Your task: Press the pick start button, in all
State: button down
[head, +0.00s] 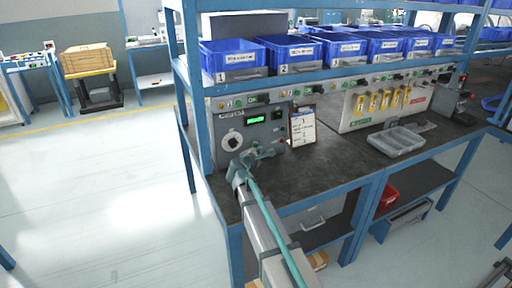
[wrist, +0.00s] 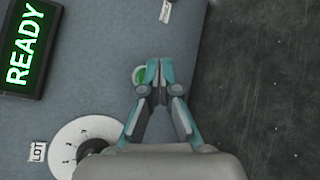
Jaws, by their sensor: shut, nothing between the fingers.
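A grey control box (head: 250,127) stands on the left end of the bench, with a lit green display (head: 258,119) that reads READY in the wrist view (wrist: 25,45). In the wrist view a round green button (wrist: 140,75) with a pale rim sits on the box face, partly covered by my fingertip; no label on it is readable. My gripper (wrist: 153,70) is shut and empty, its tips overlapping the button's right side in the picture. I cannot tell whether they touch it. In the head view my gripper (head: 263,152) is in front of the box and hides part of its face.
A white dial (wrist: 84,145) marked LOT is on the box face. A clipboard (head: 302,127) stands right of the box. A grey tray (head: 396,142) lies farther right on the dark bench top (head: 335,165). Blue bins (head: 232,56) line the shelf above.

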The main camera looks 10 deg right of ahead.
jog(key=shift+w, duration=0.1)
jog(key=shift+w+a, duration=0.15)
jog(key=shift+w, duration=0.2)
jog(key=shift+w+a, duration=0.1)
jog(key=shift+w, duration=0.25)
dwell(0.9)
jog(key=shift+s, duration=0.1)
jog(key=shift+s+d, duration=0.25)
jog(key=shift+s, duration=0.4)
jog(key=shift+s, duration=0.1)
jog(key=shift+s+d, duration=0.25)
jog(key=shift+s, duration=0.55)
jog(key=shift+s+d, duration=0.2)
jog(key=shift+s, duration=0.55)
jog(key=shift+s+d, duration=0.25)
jog(key=shift+s, duration=0.55)
